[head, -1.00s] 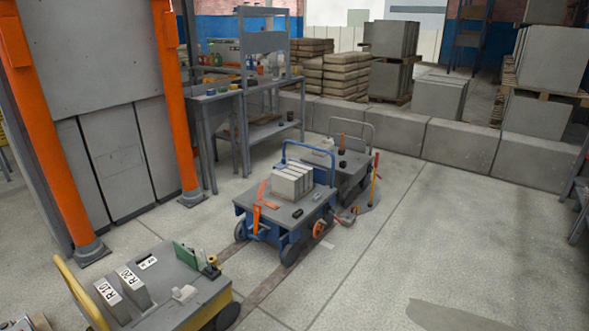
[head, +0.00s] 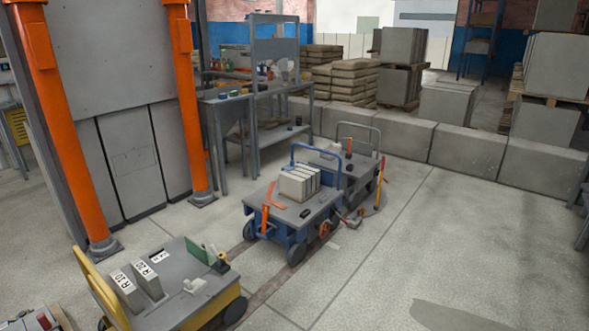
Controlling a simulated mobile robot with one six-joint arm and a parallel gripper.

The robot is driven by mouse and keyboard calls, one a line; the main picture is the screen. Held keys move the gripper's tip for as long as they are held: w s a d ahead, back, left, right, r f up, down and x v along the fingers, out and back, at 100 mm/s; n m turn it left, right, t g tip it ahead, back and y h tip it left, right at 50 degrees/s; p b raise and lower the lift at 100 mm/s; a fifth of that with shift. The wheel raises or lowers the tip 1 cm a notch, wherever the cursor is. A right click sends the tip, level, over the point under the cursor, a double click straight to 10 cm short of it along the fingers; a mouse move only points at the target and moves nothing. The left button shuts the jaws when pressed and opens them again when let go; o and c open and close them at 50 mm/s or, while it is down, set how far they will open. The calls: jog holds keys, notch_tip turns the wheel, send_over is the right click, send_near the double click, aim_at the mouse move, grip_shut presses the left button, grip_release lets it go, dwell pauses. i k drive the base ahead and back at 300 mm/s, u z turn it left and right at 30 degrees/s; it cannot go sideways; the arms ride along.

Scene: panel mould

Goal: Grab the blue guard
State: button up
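No part is clearly marked as the blue guard. The blue part that stands out in the head view is a tubular hoop (head: 317,149) rising at the far end of a blue cart (head: 290,213) with a grey top. Grey blocks (head: 297,184) stand on this cart in front of the hoop and hide part of its lower end. An orange clamp-like piece (head: 265,219) is at the cart's near left edge. A small dark object (head: 305,213) lies on its top. My gripper is not in view.
A yellow-handled cart (head: 180,308) with blocks and a green plate stands in the near left. Orange posts (head: 193,120) frame a grey panel press at left. A grey cart (head: 357,168) stands behind the blue one. Open floor (head: 440,240) lies to the right.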

aim_at(292, 167)
jog(key=u, duration=0.1)
jog(key=i, duration=0.95)
jog(key=z, duration=1.15)
jog(key=i, duration=1.1)
jog(key=u, duration=0.15)
